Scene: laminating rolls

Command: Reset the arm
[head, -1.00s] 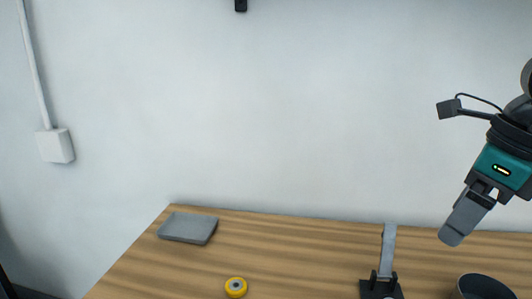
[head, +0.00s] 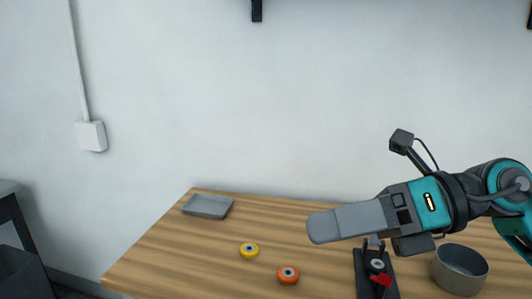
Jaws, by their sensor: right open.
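My right gripper (head: 335,225) comes in from the right and is raised above the table, pointing left. Its fingers are seen side-on and overlap, and nothing shows between them. The right arm covers the upper part of a black device (head: 364,272) with a grey disc and a red part on it. A yellow roll (head: 249,250) and an orange roll (head: 288,274) lie on the table, left of the device and apart from the gripper. My left gripper is not in view.
A grey tray (head: 208,206) lies at the table's back left corner. A grey round bowl (head: 460,270) stands right of the device, below my right arm. The wooden table (head: 180,245) is clear at the left. A dark bin (head: 22,275) stands left of the table.

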